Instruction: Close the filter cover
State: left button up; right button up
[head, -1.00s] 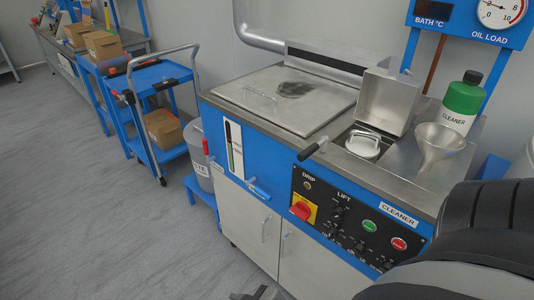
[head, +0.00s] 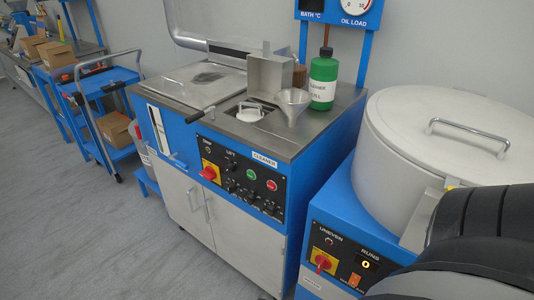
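The cleaner machine (head: 320,128) has a blue front and a steel top. A steel box-like flap (head: 270,74), which looks like the filter cover, stands raised at the back of a small opening. In the opening sits a pale round filter part with a handle (head: 249,114). A black-handled lever (head: 199,116) sticks out at the front edge, left of the opening. Neither of my grippers is in view, so their state is hidden.
A steel funnel (head: 293,104) and a green cleaner bottle (head: 323,82) stand right of the opening. A large round drum with a lid (head: 460,120) stands at right. A blue trolley (head: 98,85) stands at left. The floor (head: 90,220) in front is clear.

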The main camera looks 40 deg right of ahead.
aim_at(268, 73)
jog(key=z, duration=1.15)
jog(key=i, duration=0.5)
jog(key=z, duration=0.45)
jog(key=k, duration=0.3)
jog(key=u, duration=1.5)
jog(key=i, duration=0.8)
jog(key=z, duration=0.35)
